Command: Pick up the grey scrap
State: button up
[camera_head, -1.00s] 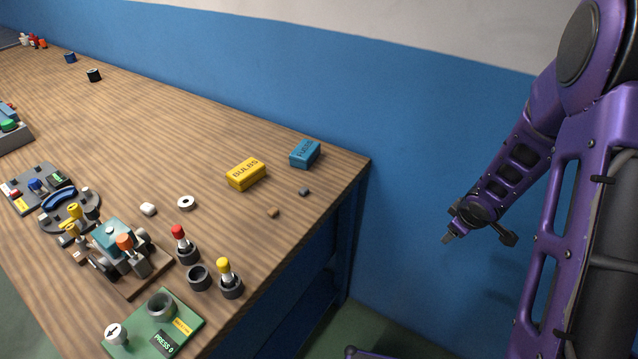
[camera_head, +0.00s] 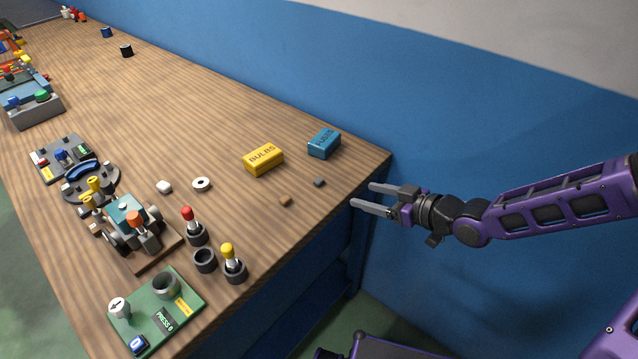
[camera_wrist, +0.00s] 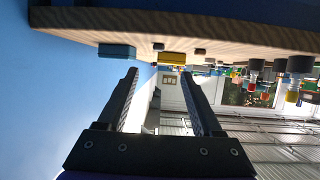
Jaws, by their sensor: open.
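The grey scrap (camera_head: 319,182) is a small dark block lying on the wooden table (camera_head: 180,120) near its right edge, in front of the blue box. In the wrist view, where the scene appears upside down, the grey scrap (camera_wrist: 158,46) shows as a small dark block between the blue and yellow boxes. My gripper (camera_head: 362,195) is open and empty, just off the table's right edge, its fingers pointing left toward the scrap. It is apart from the scrap. The open fingers (camera_wrist: 159,74) also show in the wrist view.
A brown scrap (camera_head: 285,201) lies left of the grey one. A yellow BULBS box (camera_head: 263,159) and a blue box (camera_head: 324,143) stand behind them. Sockets with a red bulb (camera_head: 188,213) and a yellow bulb (camera_head: 228,252) stand front left. The blue wall (camera_head: 480,120) rises behind.

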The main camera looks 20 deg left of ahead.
jog(key=b, duration=0.2)
send_near(321, 181)
jog(key=shift+w+a+f, duration=0.25)
jog(key=shift+a+f, duration=0.45)
jog(key=shift+a, duration=0.2)
jog(key=shift+w+r+x, duration=0.1)
jog(key=shift+r+x, duration=0.05)
jog(key=shift+x, duration=1.3)
jog(key=shift+w+r+x, duration=0.1)
jog(key=shift+r+x, duration=0.05)
jog(key=shift+x, duration=1.35)
grip_shut()
